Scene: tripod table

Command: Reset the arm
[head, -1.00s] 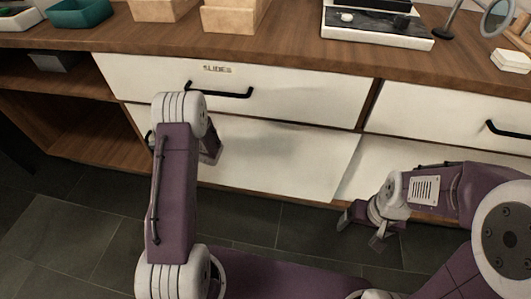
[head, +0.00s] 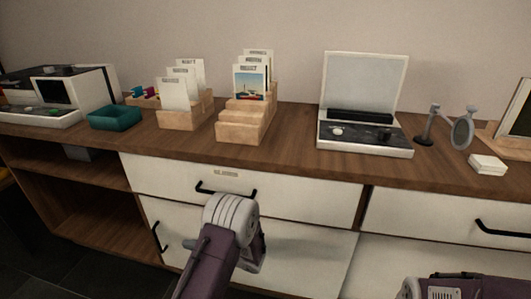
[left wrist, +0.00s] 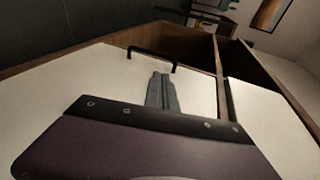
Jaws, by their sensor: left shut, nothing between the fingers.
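My left arm rises from the bottom of the head view in front of the cabinet, its grey rounded joint (head: 230,212) just below the black handle (head: 226,192) of the upper left drawer (head: 290,195). My left gripper shows in the left wrist view (left wrist: 161,80); its grey fingers are together with nothing between them. They point toward a white cabinet front with a black handle (left wrist: 150,57), and I cannot tell whether they touch it. Part of my right arm (head: 460,288) shows at the bottom right of the head view; its gripper is out of frame.
The wooden countertop (head: 290,160) holds a teal tray (head: 115,118), wooden card racks (head: 240,125), a white device with a raised lid (head: 365,135), a round mirror on a stand (head: 462,133) and a small white box (head: 487,164). Open shelves (head: 95,210) are at the left.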

